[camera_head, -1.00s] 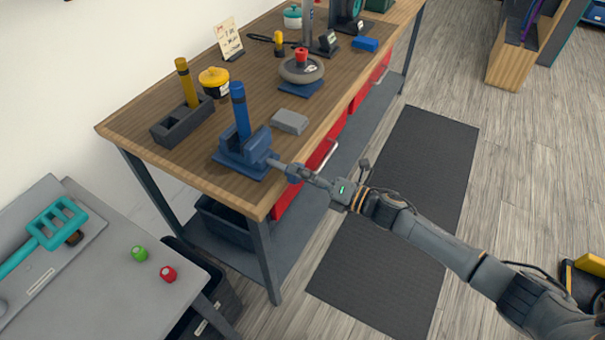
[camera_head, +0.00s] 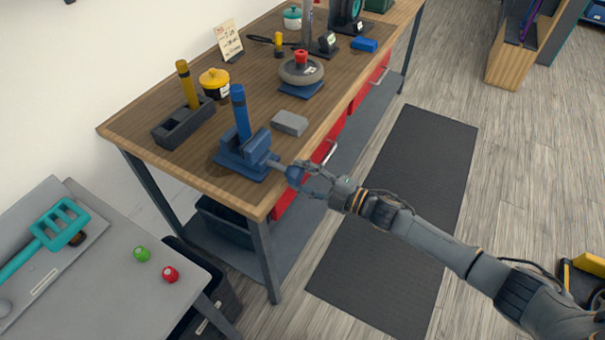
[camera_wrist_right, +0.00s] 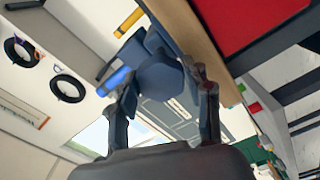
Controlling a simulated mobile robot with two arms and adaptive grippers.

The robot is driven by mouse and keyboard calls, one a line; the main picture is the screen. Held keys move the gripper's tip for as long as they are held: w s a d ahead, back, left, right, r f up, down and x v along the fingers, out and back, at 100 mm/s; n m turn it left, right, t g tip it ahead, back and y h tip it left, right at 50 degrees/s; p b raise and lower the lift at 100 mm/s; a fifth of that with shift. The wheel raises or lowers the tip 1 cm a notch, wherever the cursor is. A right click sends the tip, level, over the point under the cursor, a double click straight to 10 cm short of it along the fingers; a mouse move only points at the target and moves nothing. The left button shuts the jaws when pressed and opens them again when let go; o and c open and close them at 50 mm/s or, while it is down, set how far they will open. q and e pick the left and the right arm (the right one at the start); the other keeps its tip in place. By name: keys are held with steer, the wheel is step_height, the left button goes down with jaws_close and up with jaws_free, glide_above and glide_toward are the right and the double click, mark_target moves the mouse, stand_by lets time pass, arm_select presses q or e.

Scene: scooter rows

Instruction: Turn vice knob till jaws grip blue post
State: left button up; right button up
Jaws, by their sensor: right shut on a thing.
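The blue vice (camera_head: 240,158) sits at the front end of the wooden workbench. The blue post (camera_head: 241,113) stands upright between its jaws. I cannot tell whether the jaws touch the post. The vice's screw runs out over the bench edge to a blue knob (camera_head: 293,176). My right gripper (camera_head: 300,174) is shut on this knob from the side. In the right wrist view the knob (camera_wrist_right: 160,80) lies between the two fingers, with the blue post (camera_wrist_right: 116,80) beyond. My left gripper is not in view.
A grey block (camera_head: 290,123) lies beside the vice. A dark holder (camera_head: 183,124) with a yellow post stands behind it. Red drawers (camera_head: 292,190) sit under the bench edge near my gripper. A dark mat (camera_head: 405,210) covers clear floor in front of the bench.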

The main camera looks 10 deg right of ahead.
steer(key=m, duration=0.4)
steer(key=shift+m+p, duration=0.3)
steer(key=shift+p, duration=0.1)
steer(key=m, duration=0.3)
steer(key=shift+f+m+p, duration=0.1)
steer(key=shift+m+p, duration=0.2)
steer(key=m, duration=0.3)
steer(key=shift+s+m, duration=0.1)
steer(key=shift+m, duration=0.2)
steer(key=m, duration=0.3)
steer(key=shift+a+m+p, duration=0.1)
steer(key=shift+m+p, duration=0.2)
steer(key=m, duration=0.3)
steer(key=shift+s+m, duration=0.1)
steer(key=shift+m, duration=0.3)
steer(key=m, duration=0.3)
steer(key=shift+m, duration=0.3)
steer(key=m, duration=0.3)
steer(key=shift+s+a+b, duration=0.1)
steer(key=shift+b, duration=0.25)
steer(key=shift+m+b, duration=0.3)
steer(key=shift+m, duration=1.9)
